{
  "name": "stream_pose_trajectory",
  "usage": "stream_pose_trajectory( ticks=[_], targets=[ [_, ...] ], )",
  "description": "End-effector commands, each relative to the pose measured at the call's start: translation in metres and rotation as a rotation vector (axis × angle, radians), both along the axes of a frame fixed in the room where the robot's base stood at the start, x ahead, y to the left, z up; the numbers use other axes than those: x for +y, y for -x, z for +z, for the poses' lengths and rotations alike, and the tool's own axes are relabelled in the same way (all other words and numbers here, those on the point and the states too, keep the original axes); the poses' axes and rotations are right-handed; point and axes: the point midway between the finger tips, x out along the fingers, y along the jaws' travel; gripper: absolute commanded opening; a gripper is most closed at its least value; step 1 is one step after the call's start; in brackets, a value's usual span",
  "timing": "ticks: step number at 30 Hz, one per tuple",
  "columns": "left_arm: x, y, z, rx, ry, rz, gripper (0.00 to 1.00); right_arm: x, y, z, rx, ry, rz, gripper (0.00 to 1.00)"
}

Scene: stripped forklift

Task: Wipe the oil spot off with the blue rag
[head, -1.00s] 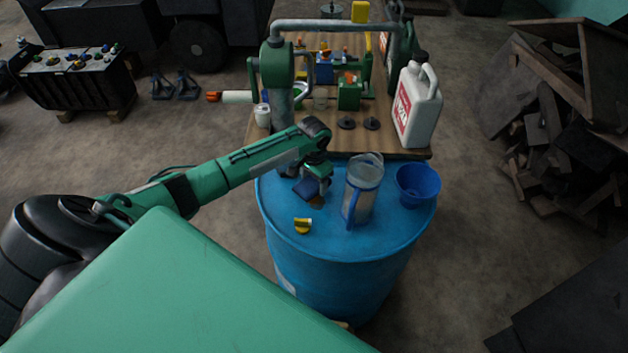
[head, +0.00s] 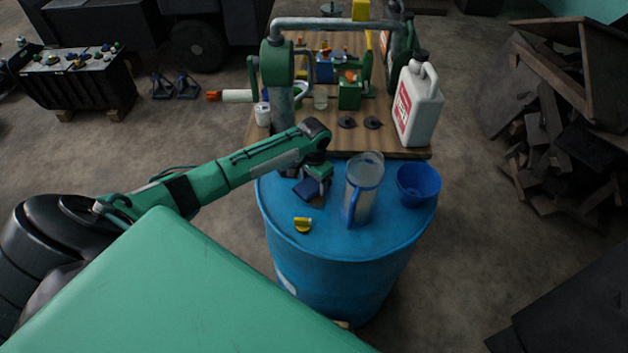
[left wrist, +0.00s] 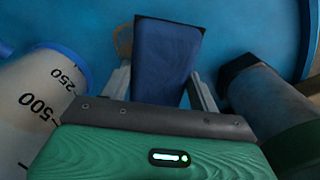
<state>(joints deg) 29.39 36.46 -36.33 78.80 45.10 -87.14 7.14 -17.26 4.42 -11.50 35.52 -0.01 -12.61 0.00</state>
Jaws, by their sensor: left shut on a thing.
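The blue rag (head: 311,190) is a dark blue folded pad on top of the blue drum (head: 345,243). My left gripper (head: 318,175) is shut on the rag. In the left wrist view the rag (left wrist: 165,55) stands out between the two fingers. A brownish patch, seemingly the oil spot (left wrist: 123,40), shows on the drum top beside the rag's left edge in that view; the rag may cover part of it. My right gripper is not in view.
A clear measuring jug (head: 363,188) stands close right of the gripper, with a blue funnel or bowl (head: 418,184) beyond it. The green pump (head: 277,75) rises behind. A white jug (head: 417,105) stands on the wooden bench (head: 350,142).

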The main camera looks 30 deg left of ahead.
Motion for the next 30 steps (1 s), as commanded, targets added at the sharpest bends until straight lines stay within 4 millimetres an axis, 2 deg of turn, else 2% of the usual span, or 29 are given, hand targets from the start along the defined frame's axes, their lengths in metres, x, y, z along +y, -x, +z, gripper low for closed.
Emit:
stream_pose_trajectory(
  ticks=[22, 30],
  targets=[
    [0.0, 0.0, -0.014, 0.0, 0.0, 0.0, 0.43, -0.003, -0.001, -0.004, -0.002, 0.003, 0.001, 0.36],
    [-0.007, 0.011, -0.009, 0.002, 0.001, -0.001, 0.43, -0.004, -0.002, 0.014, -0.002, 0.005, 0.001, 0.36]
  ],
)
